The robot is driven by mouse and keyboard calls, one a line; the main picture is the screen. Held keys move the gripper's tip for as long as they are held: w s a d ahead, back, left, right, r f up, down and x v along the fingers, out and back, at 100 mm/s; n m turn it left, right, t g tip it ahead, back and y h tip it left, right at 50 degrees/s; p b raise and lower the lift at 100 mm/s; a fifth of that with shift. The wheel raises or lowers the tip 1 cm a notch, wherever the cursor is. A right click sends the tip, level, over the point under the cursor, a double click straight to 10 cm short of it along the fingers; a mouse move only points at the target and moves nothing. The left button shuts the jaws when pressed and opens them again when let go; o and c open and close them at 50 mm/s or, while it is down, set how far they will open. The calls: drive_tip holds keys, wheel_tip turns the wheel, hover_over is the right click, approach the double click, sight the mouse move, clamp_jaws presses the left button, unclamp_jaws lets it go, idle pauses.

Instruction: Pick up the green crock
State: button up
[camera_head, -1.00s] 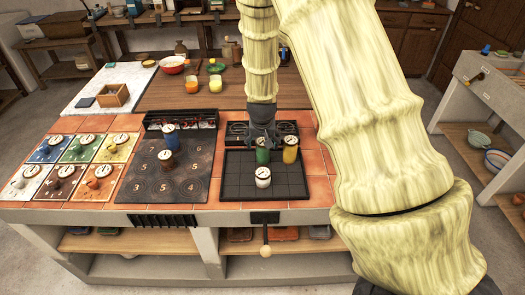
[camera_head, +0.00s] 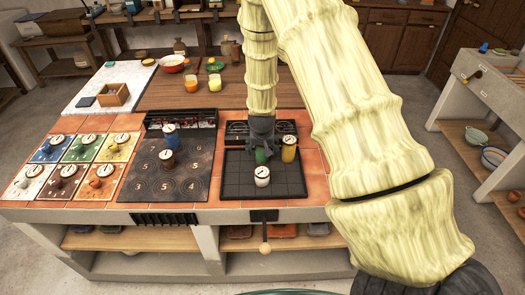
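The green crock (camera_head: 262,157) stands on the black square tray (camera_head: 236,184) on the tiled counter. A yellow crock (camera_head: 289,150) stands close to its right and a white crock (camera_head: 262,177) in front of it. My gripper (camera_head: 262,146) points straight down over the green crock and hides its lid and upper part. The fingers are small and dark here, so I cannot tell whether they are open or shut, or whether they touch the crock.
Blue (camera_head: 171,136) and brown (camera_head: 167,159) crocks stand on the numbered dark plate to the left. A dark grate lies behind the tray. The tray's front left is clear.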

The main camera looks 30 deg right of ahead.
drive_tip(key=c, duration=1.4)
drive_tip(key=shift+r, duration=0.1)
